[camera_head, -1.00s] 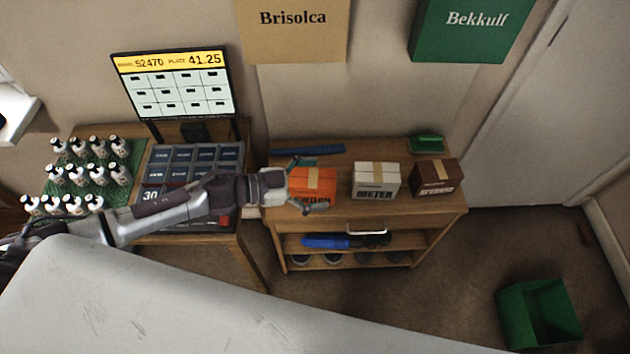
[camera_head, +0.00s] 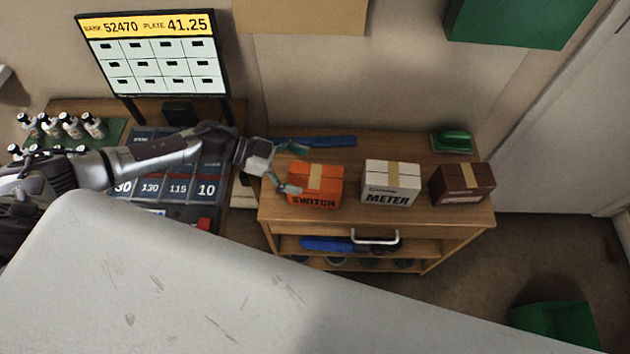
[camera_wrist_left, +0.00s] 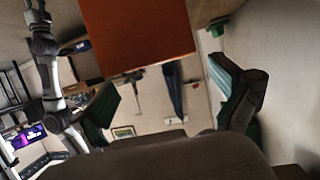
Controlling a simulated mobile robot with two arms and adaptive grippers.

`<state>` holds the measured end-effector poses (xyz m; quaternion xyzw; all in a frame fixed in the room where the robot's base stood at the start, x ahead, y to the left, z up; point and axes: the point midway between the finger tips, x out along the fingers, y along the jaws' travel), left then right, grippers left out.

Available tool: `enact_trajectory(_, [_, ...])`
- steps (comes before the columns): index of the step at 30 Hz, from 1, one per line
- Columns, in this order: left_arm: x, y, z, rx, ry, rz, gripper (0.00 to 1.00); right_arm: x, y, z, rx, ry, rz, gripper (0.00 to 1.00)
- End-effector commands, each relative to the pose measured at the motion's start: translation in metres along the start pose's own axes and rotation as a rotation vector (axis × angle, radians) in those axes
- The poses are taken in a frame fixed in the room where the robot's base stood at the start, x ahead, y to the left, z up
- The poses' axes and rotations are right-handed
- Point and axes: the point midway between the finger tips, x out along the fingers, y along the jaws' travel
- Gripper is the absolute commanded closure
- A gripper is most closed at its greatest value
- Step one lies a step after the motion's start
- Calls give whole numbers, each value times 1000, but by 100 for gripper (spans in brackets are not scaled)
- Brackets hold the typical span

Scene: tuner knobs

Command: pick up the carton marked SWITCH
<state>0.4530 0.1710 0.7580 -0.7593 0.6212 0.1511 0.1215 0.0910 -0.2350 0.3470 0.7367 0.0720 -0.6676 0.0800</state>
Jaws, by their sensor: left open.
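The orange carton marked SWITCH (camera_head: 314,188) stands upright near the left end of the wooden cabinet top, with a tan tape strip over it. My left gripper (camera_head: 287,168) is open just left of the carton, its lower finger by the carton's left edge; I cannot tell whether it touches. In the left wrist view the carton (camera_wrist_left: 135,35) shows as a plain orange face ahead of and between the two spread green-tipped fingers (camera_wrist_left: 170,100). Nothing is held. My right gripper is in neither view.
A white METER carton (camera_head: 390,185) and a brown carton (camera_head: 462,184) stand to the right on the cabinet (camera_head: 375,145). A blue flat tool (camera_head: 325,142) lies behind the orange carton. A green brush-like item (camera_head: 452,141) lies at the back right. A green bin (camera_head: 555,325) stands on the floor.

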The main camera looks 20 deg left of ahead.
Motion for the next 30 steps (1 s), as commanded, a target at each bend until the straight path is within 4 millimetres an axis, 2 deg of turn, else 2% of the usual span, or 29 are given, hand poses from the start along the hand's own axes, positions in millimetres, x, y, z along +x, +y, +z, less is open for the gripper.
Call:
enact_trajectory(4, [16, 0, 0, 1, 3, 2, 0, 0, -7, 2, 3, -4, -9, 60])
enact_trajectory(16, [68, -2, -7, 1, 2, 1, 0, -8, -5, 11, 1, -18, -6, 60])
enact_trajectory(20, [75, -2, -6, 0, 2, 0, 0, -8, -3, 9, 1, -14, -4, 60])
enact_trajectory(26, [75, -2, -6, 1, 1, 0, 0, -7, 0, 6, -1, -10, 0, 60])
enact_trajectory(30, [75, -2, -6, 1, 1, 0, 23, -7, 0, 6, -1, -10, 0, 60])
